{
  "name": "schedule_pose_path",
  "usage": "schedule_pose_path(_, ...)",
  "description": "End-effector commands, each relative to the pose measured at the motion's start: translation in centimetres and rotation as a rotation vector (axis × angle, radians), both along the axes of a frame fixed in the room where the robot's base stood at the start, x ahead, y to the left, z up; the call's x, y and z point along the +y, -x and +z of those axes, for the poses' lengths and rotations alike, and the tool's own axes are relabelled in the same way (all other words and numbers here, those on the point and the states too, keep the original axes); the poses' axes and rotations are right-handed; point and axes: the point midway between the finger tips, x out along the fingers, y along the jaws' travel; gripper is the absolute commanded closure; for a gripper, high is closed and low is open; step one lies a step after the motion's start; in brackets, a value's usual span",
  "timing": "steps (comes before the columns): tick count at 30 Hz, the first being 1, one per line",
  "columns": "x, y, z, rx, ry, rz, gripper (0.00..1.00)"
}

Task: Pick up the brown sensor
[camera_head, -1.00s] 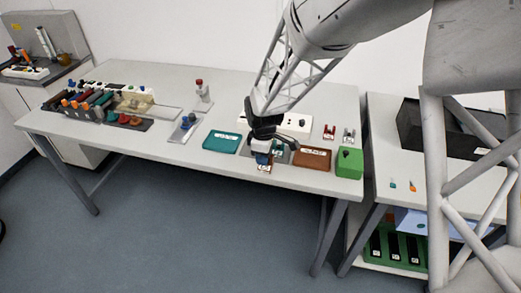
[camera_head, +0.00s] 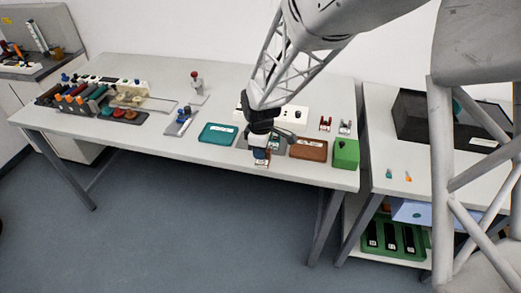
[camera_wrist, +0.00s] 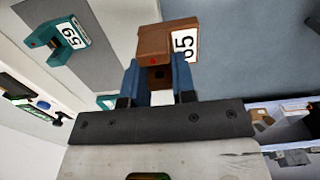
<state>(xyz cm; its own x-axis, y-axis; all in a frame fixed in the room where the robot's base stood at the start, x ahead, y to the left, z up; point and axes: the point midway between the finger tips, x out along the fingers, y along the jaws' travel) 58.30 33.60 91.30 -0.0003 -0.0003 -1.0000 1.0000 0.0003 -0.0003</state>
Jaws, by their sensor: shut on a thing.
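The brown sensor (camera_wrist: 160,44) is a small block with a white number label and a tiny red spot. In the wrist view it sits between the two blue fingers of my gripper (camera_wrist: 159,75), which is shut on it. In the head view my gripper (camera_head: 261,155) is at the table's front edge, with the sensor (camera_head: 261,163) small and partly hidden at its tip. A teal sensor (camera_wrist: 70,41) with a white label lies on a grey surface at the left of the wrist view, apart from the gripper.
A teal box (camera_head: 218,134) lies left of my gripper. A brown box (camera_head: 308,149) and a green box (camera_head: 346,153) lie to the right. A white device (camera_head: 292,118) stands behind. Several coloured items (camera_head: 90,100) fill the table's left end. The floor in front is clear.

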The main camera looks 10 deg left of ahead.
Motion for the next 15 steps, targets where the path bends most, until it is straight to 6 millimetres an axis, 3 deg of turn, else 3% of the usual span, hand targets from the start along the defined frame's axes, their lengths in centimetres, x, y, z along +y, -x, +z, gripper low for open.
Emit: schedule_pose_path(15,0.0,0.0,2.0,-0.001,0.000,0.000,0.98)
